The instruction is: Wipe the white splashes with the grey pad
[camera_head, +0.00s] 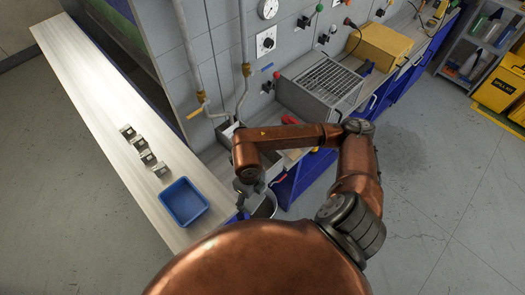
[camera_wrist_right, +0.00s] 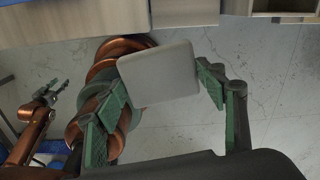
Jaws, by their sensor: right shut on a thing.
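My right gripper (camera_head: 252,186) hangs beside the right edge of the pale bench, near the blue tray. In the right wrist view, its green fingers (camera_wrist_right: 163,84) are shut on the grey pad (camera_wrist_right: 157,70), a flat rounded slab gripped at its two sides. The pad cannot be made out in the head view. My left gripper (camera_wrist_right: 50,92) shows at the left of the right wrist view, empty with fingers apart; it is not seen in the head view. I cannot make out any white splashes in either view.
The long pale bench (camera_head: 85,75) carries several small metal parts (camera_head: 144,151) and a blue tray (camera_head: 170,210). Pipes with a yellow-handled valve (camera_head: 196,112), a wire-topped box (camera_head: 328,82) and a yellow case (camera_head: 382,43) line the wall.

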